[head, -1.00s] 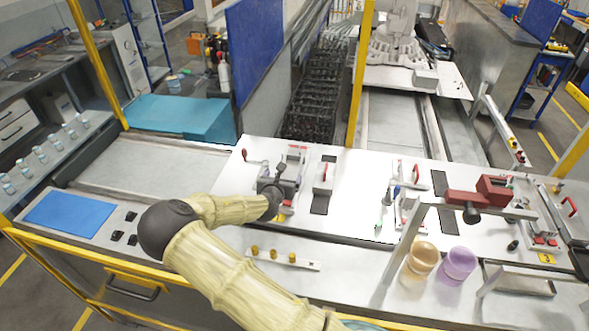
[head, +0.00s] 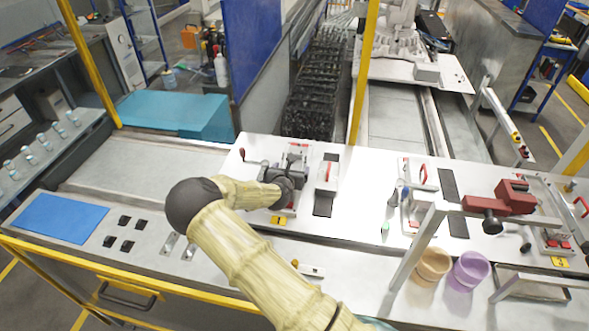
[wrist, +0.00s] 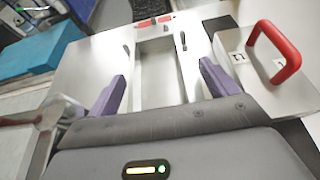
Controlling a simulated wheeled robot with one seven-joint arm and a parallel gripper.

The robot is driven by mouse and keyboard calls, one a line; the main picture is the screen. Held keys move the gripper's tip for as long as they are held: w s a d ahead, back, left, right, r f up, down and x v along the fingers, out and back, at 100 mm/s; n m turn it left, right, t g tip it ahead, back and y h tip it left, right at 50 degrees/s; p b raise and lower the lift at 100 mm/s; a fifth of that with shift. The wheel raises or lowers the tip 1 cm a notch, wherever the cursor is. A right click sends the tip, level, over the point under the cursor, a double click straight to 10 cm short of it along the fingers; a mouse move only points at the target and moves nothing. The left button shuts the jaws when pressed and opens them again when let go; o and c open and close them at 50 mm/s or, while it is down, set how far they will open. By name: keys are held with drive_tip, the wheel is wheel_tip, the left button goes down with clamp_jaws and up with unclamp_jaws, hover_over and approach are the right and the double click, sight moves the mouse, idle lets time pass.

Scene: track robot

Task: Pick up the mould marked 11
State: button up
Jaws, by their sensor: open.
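A metal mould with a red handle (head: 327,172) stands on the white bench top, just right of my gripper. In the wrist view this mould (wrist: 262,72) lies to the right of the right finger, with its red handle raised. Small dark marks on it look like 11, but they are hard to read. My gripper (wrist: 162,88) is open, its two purple fingers apart with nothing held between them. Below and beyond them is a pale metal fixture with a slot (wrist: 153,70). In the head view my dark gripper (head: 272,165) is over this fixture and partly hides it.
A red clamp device (head: 505,198) and another red-handled block (head: 422,176) stand to the right. An orange cup (head: 433,264) and a purple cup (head: 468,270) sit at the front. A yellow post (head: 366,70) rises behind the bench.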

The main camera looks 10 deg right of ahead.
drive_tip(key=shift+r, duration=0.15)
drive_tip(key=shift+a, duration=0.1)
drive_tip(key=shift+s+a, duration=0.2)
drive_tip(key=shift+s, duration=0.1)
drive_tip(key=c, duration=1)
drive_tip(key=shift+w+d+r, duration=0.1)
drive_tip(key=shift+c, duration=0.2)
